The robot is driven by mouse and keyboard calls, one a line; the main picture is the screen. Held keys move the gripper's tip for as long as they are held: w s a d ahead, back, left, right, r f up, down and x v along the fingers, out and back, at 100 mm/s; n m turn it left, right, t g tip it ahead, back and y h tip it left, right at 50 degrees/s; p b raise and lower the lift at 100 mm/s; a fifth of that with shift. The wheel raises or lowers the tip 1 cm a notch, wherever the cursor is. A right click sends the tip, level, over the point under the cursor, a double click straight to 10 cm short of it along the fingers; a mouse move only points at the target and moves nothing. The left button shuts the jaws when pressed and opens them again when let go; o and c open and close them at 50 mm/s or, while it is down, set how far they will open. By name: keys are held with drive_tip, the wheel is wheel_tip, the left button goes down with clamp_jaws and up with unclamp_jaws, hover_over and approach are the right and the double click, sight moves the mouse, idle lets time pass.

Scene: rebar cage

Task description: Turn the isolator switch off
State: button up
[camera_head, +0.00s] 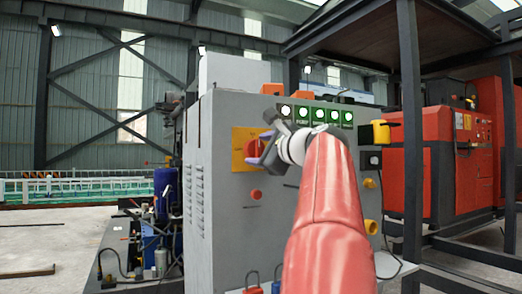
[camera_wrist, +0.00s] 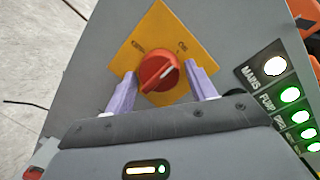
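The isolator switch is a red rotary knob (camera_wrist: 158,72) on a yellow plate (camera_wrist: 137,42), on the front of a grey control cabinet. In the wrist view its pale pointer line is tilted up and to the right, towards a label that seems to read ON. In the head view the yellow plate (camera_head: 239,146) is partly hidden by my gripper (camera_head: 258,158). My gripper also shows in the wrist view (camera_wrist: 160,88). Its two purple fingers stand apart on either side of the knob, with a visible gap at the left. Contact at the right finger is unclear.
Lit indicator lamps (camera_wrist: 290,94) sit in a row right of the knob, one marked MAINS. A red button (camera_head: 256,194) is below the switch on the grey cabinet (camera_head: 222,235). Yellow and orange fittings (camera_head: 371,226) stick out at the cabinet's right side.

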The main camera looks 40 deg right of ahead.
drive_tip(key=c, duration=0.7)
drive_tip(key=shift+o, duration=0.2)
drive_tip(key=shift+n, duration=0.3)
drive_tip(key=n+p, duration=0.1)
drive_tip(key=n, duration=0.1)
drive_tip(key=shift+r+n+p, duration=0.15)
drive_tip(key=shift+n+p, duration=0.15)
drive_tip(key=shift+p, duration=0.1)
drive_tip(key=n+g+p, duration=0.1)
drive_tip(key=n, duration=0.2)
drive_tip(key=n+h, duration=0.1)
drive_tip(key=n, duration=0.4)
drive_tip(key=shift+a+g, duration=0.15)
drive_tip(key=shift+g, duration=0.15)
drive_tip(key=n+h, duration=0.1)
drive_tip(key=n, duration=0.4)
